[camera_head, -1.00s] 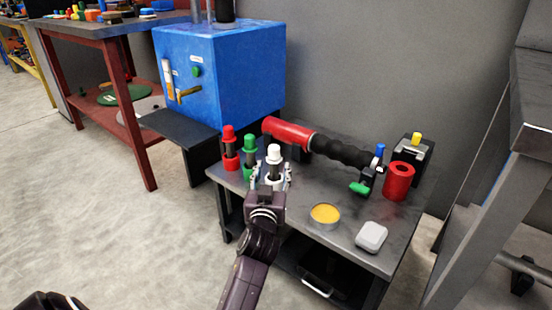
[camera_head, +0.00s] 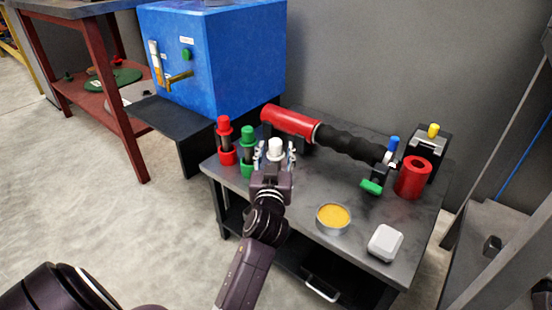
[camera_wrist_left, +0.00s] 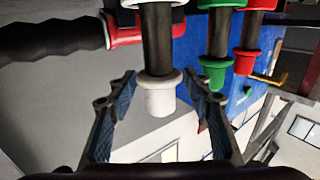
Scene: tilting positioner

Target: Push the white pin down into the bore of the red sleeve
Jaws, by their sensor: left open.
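The white pin (camera_head: 275,147) stands upright on the grey cart, with a white cap, dark shaft and white base. My left gripper (camera_head: 274,157) is at it from the front, its open fingers on either side. In the left wrist view, which is upside down, the white cap (camera_wrist_left: 157,97) shows between the two fingers (camera_wrist_left: 160,80), with gaps on both sides. The lower part of the pin is hidden by the gripper in the head view. The red sleeve (camera_head: 412,178) stands at the cart's right back, its round bore open at the top. My right gripper is not in view.
A green pin (camera_head: 247,150) and a red pin (camera_head: 225,140) stand left of the white one. A red-and-black cylindrical tool (camera_head: 345,140) lies behind. A yellow-filled tin (camera_head: 333,218) and a white box (camera_head: 385,242) are at the front right. A blue cabinet (camera_head: 215,65) stands behind left.

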